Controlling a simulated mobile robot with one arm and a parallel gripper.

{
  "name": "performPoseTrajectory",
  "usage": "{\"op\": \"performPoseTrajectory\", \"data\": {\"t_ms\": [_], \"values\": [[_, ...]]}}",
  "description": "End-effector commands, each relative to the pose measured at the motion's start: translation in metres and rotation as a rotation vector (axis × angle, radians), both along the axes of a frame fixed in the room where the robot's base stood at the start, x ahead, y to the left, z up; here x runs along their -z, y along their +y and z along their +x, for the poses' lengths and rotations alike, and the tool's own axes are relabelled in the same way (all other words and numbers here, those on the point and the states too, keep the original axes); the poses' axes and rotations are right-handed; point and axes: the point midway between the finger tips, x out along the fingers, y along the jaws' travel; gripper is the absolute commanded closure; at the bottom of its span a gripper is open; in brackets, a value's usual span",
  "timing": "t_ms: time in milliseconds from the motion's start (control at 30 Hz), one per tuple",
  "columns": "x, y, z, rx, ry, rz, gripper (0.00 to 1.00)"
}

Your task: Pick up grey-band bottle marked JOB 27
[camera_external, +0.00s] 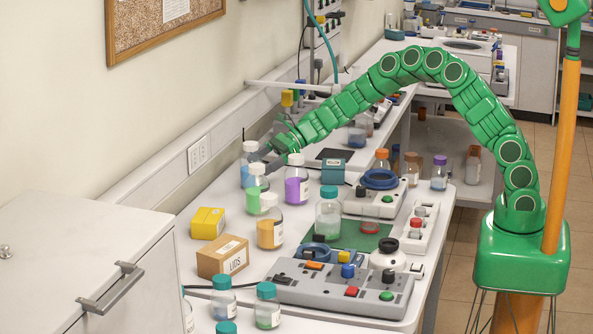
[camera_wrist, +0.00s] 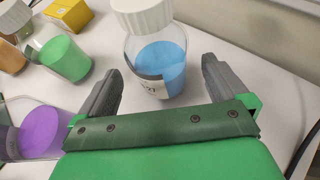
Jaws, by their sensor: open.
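My gripper (camera_external: 268,149) is at the far left end of the bench, open. In the wrist view its two grey fingers (camera_wrist: 163,68) stand apart, one on each side of a bottle with blue liquid (camera_wrist: 162,70) and a white cap. That bottle stands upright on the bench and also shows in the external view (camera_external: 247,159). A dark grey band and a white label show low on its side.
Close by stand bottles with green liquid (camera_external: 257,190), purple liquid (camera_external: 297,183) and orange liquid (camera_external: 270,226). A yellow box (camera_external: 207,223) and a brown box (camera_external: 222,257) lie nearer the front. The wall runs behind the blue bottle.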

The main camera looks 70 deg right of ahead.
Motion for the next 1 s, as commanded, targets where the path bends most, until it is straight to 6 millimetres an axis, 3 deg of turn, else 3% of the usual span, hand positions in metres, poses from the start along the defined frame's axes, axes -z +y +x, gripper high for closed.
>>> {"op": "performPoseTrajectory", "data": {"t_ms": [300, 633, 1000], "values": [[0.016, 0.024, 0.023, -0.002, 0.0, -0.003, 0.0], [0.018, 0.028, 0.028, 0.0, -0.001, -0.001, 0.0], [0.018, 0.028, 0.028, 0.0, -0.001, -0.001, 0.55]]}}
